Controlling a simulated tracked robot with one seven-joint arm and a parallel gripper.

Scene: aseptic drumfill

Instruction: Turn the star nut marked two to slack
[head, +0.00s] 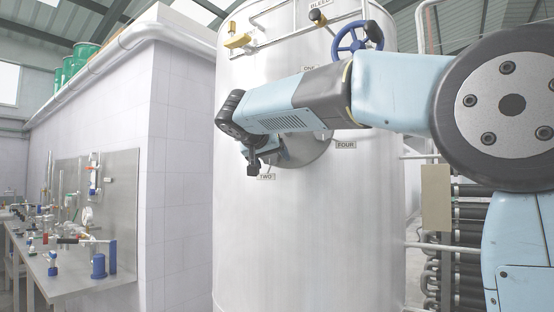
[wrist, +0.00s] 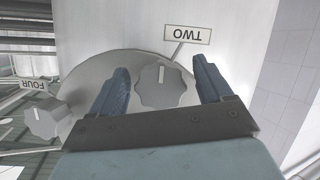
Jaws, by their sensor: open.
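The star nut marked two (wrist: 163,86) is a grey, lobed knob with a pale line on its face, in the middle of the wrist view. Its label TWO (wrist: 187,35) appears upside down there, and the label also shows in the head view (head: 266,177). My gripper (wrist: 163,82) is open, with one blue finger on each side of the nut. I cannot tell whether the fingers touch it. In the head view my gripper (head: 252,168) is at the lower left of the round cover (head: 312,150), and my arm hides nut two.
The nut marked four (wrist: 46,118) and its label FOUR (wrist: 34,85) are at the left of the wrist view. A blue handwheel (head: 358,38) and yellow-handled valve (head: 238,40) are higher on the steel tank (head: 310,240). A cluttered bench (head: 75,275) stands left.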

